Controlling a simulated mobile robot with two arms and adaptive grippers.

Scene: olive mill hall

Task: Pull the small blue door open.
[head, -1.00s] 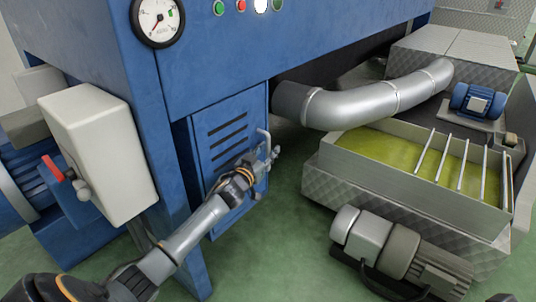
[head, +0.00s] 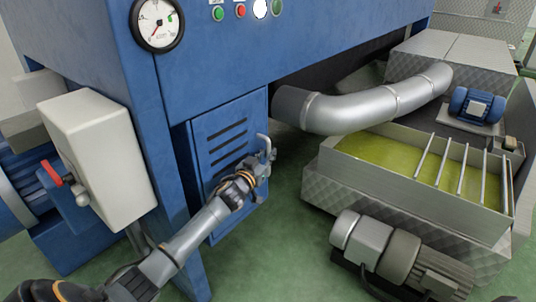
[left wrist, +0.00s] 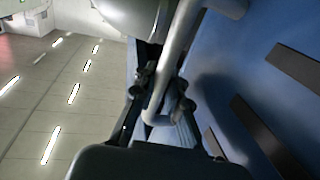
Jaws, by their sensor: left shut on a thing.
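The small blue door (head: 218,166) with dark slots is low on the blue machine in the head view. It also fills the right of the left wrist view (left wrist: 236,62). A pale bar handle (head: 262,139) stands off near its right edge. My left gripper (head: 267,156) is at this handle and shut on it. In the left wrist view the bent handle bar (left wrist: 181,42) runs between the two dark fingers (left wrist: 163,103). I cannot tell whether the door stands slightly ajar. My right gripper is not in view.
A silver pipe (head: 365,108) bends out just right of the door. A trough of green-yellow liquid (head: 395,170) and a grey motor (head: 395,252) stand at right. A pale box (head: 98,160) with a red lever is at left. Green floor is clear below the door.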

